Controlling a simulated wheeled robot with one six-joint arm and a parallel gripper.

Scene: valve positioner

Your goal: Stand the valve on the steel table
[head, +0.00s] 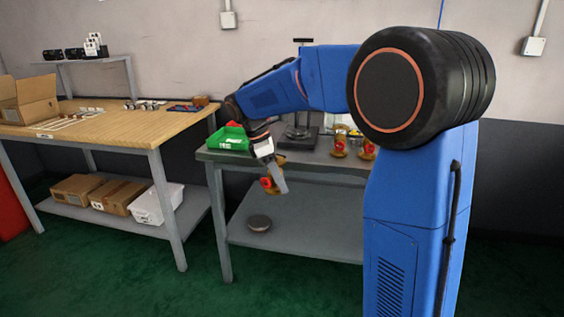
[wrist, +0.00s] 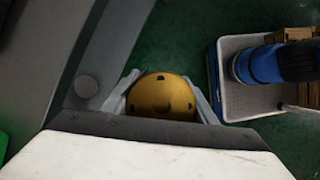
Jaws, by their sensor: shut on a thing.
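A brass valve (head: 268,184) with a red part is between the fingers of my gripper (head: 277,184), which is shut on it. In the wrist view the valve's round brass end (wrist: 160,94) shows between the two fingers, and the rest of it is hidden. The gripper hangs in the air just in front of the steel table (head: 315,160), about level with its front edge. The valve is clear of the tabletop. I cannot tell exactly how far the valve is tilted.
On the steel table are a green bin (head: 229,139), a dark stand (head: 297,137) and brass valves (head: 339,145) with red parts. A grey disc (head: 259,222) lies on the lower shelf. A wooden workbench (head: 110,130) stands to the left. Some front tabletop looks bare.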

